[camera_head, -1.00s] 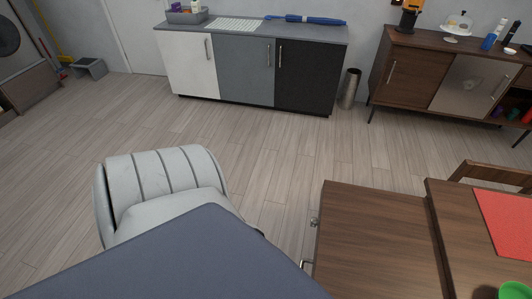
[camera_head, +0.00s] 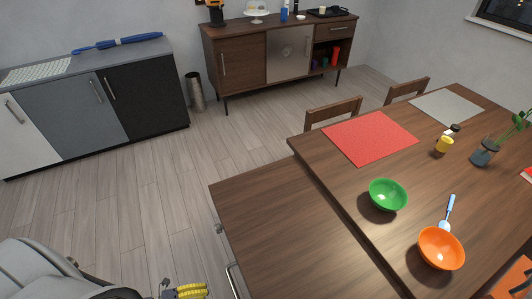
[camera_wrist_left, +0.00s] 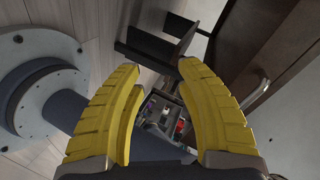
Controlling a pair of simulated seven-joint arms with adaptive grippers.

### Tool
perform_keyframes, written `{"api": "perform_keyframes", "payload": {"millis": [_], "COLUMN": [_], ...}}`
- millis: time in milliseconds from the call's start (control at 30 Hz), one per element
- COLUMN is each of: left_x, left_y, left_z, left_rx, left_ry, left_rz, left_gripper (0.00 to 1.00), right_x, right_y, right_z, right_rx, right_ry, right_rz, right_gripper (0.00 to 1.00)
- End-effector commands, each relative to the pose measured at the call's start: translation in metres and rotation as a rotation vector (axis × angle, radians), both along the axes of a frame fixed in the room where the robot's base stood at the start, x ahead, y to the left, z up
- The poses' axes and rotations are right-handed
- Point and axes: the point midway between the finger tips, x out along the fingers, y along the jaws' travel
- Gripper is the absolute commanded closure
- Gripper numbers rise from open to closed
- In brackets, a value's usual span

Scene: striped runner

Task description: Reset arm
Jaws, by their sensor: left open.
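My left gripper (camera_head: 187,291) shows its yellow fingers at the bottom edge of the head view, low beside the wooden cabinet. In the left wrist view the gripper (camera_wrist_left: 160,72) is open, with its two ribbed yellow fingers well apart and nothing between them. Behind the fingers, some small red and dark items (camera_wrist_left: 178,127) show, too small to identify. I do not see my right gripper in either view.
A wooden cabinet (camera_head: 270,225) adjoins the dining table (camera_head: 335,170). A green bowl (camera_head: 388,195), orange bowl (camera_head: 441,249), blue-handled spoon (camera_head: 447,215) and red placemat (camera_head: 370,137) are on the table.

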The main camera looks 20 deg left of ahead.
Motion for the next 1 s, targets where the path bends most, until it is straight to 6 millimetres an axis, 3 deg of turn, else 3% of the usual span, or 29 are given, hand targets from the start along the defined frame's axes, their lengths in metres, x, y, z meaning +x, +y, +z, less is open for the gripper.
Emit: {"api": "perform_keyframes", "payload": {"millis": [133, 267, 433, 567, 667, 800, 1000], "left_x": [0.006, -0.003, -0.036, -0.079, -0.122, -0.172, -0.19], "left_y": [0.026, 0.048, 0.069, 0.07, 0.055, 0.012, -0.044], "left_z": [-0.05, -0.092, -0.144, -0.179, -0.202, -0.221, -0.228], "left_rx": [0.05, 0.07, 0.071, 0.059, 0.047, 0.029, -0.032], "left_ry": [0.213, 0.402, 0.649, 0.843, 0.994, 1.165, 1.248], "left_rz": [0.243, 0.483, 0.822, 1.088, 1.279, 1.447, 1.487], "left_gripper": [0.64, 0.64, 0.64, 0.64, 0.64, 0.64, 0.64], "right_x": [0.0, 0.0, 0.0, 0.0, 0.0, 0.0, 0.0], "right_y": [0.0, 0.0, 0.0, 0.0, 0.0, -0.001, -0.002], "right_z": [0.0, 0.0, 0.0, 0.0, 0.0, 0.0, 0.0], "right_rx": [0.0, 0.0, 0.0, 0.0, 0.0, -0.001, -0.001], "right_ry": [0.0, 0.0, 0.0, 0.0, 0.0, 0.0, 0.001], "right_rz": [0.0, 0.0, 0.0, 0.0, 0.0, 0.001, 0.001], "right_gripper": [0.56, 0.56, 0.56, 0.56, 0.56, 0.56, 0.56]}}
